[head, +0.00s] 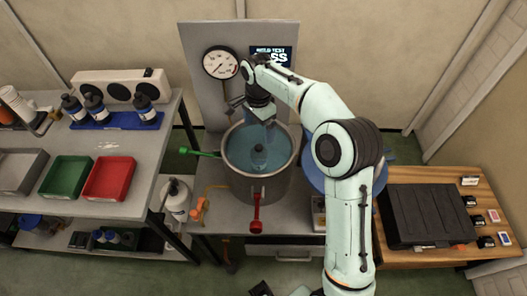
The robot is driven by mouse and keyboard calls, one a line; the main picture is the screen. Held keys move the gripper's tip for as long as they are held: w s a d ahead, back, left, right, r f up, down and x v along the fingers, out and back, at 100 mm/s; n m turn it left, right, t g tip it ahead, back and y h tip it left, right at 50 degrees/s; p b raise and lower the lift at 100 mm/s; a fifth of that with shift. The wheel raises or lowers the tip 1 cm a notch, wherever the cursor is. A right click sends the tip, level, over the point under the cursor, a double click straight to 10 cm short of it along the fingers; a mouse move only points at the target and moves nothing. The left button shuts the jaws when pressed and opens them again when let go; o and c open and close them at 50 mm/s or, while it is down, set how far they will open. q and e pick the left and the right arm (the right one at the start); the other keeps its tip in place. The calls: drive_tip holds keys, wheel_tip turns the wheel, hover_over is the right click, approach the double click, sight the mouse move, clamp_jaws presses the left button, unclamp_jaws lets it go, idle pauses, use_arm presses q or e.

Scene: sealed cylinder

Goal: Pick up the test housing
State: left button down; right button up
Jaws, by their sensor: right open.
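A small dark grey housing with a narrow top (260,156) stands in the blue water of a round metal tank (238,190), near its middle. I take it to be the test housing; its lower part is blurred by the water. My right gripper (265,119) is open and points down above the back of the tank, above and behind the housing, apart from it. Its fingers are small and partly blend with the water. My left gripper cannot be made out.
A gauge panel (193,75) stands behind the tank. Green (203,153) and red (256,211) handles stick out from the tank. Dark bottles on a blue mat (118,121) and red (108,178) and green trays are on the left bench. A black case (420,213) lies on the right table.

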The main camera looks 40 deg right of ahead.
sight(259, 147)
wheel_tip(259, 147, down, 7)
drive_tip(key=shift+a+f+b, duration=0.1)
drive_tip(key=shift+f+b, duration=0.1)
drive_tip(key=shift+b, duration=0.3)
drive_tip(key=shift+w+f, duration=0.2)
drive_tip(key=shift+f, duration=2.75)
drive_tip(key=c, duration=1.7)
drive_tip(key=shift+r, duration=0.1)
clamp_jaws()
